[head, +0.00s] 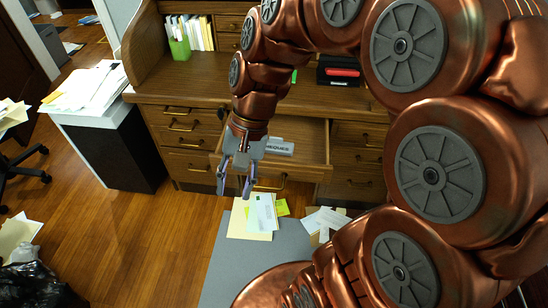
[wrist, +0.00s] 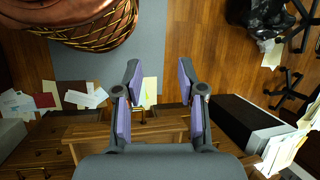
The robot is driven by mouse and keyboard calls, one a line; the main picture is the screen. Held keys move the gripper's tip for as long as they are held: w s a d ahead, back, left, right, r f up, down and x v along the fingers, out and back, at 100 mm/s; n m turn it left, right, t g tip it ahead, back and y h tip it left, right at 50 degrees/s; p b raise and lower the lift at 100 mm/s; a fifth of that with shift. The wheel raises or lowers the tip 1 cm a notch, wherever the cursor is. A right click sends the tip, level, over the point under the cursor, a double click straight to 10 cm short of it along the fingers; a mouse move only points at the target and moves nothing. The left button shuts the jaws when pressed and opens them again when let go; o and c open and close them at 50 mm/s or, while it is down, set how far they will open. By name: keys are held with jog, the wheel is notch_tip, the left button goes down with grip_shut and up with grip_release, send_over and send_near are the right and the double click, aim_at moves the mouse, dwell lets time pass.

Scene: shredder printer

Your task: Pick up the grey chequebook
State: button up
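The grey chequebook (head: 279,146), with dark lettering on its side, lies in the open wooden drawer (head: 312,171) of the desk in the head view. My gripper (head: 235,189) is open and empty, pointing down in front of the drawer, left of the chequebook and apart from it. In the wrist view my gripper (wrist: 157,68) has its two purple-padded fingers spread wide over the floor. The drawer (wrist: 110,133) shows there beside and behind the left finger. I cannot make out the chequebook in the wrist view.
The wooden desk (head: 210,75) carries a green file holder (head: 179,46) and a black tray with a red item (head: 339,71). Papers (head: 262,213) lie on the grey mat (head: 232,262) below the drawer. A black-and-white cabinet (head: 115,150) stands left. Wooden floor (head: 150,235) is clear.

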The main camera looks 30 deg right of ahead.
jog(key=w+d+f+m+t+y+b, duration=0.25)
jog(key=w+f+m+b, duration=0.3)
jog(key=w, duration=0.35)
jog(key=m+t+y+b, duration=0.3)
jog(key=m+t+b, duration=0.2)
jog(key=m+b, duration=0.55)
send_over(280, 138)
jog(key=s+a+b, duration=0.1)
jog(key=s+a, duration=0.4)
jog(key=a, duration=0.4)
notch_tip(280, 138, down, 11)
jog(key=n, duration=0.1)
jog(key=d+f+m+t+b, duration=0.1)
jog(key=d+f, duration=0.1)
jog(key=d, duration=0.2)
jog(key=d+f+m+t+b, duration=0.1)
jog(key=d+f+m+b, duration=0.1)
jog(key=d, duration=0.2)
jog(key=w+d+f+m+t+b, duration=0.1)
jog(key=d+f+m+b, duration=0.1)
jog(key=d, duration=0.3)
jog(key=shift+f+t, duration=0.2)
jog(key=shift+t, duration=0.05)
jog(key=shift+h, duration=0.25)
jog(key=shift+b+x, duration=1.65)
jog(key=shift+x, duration=2.15)
jog(key=shift+r, duration=0.2)
grip_shut()
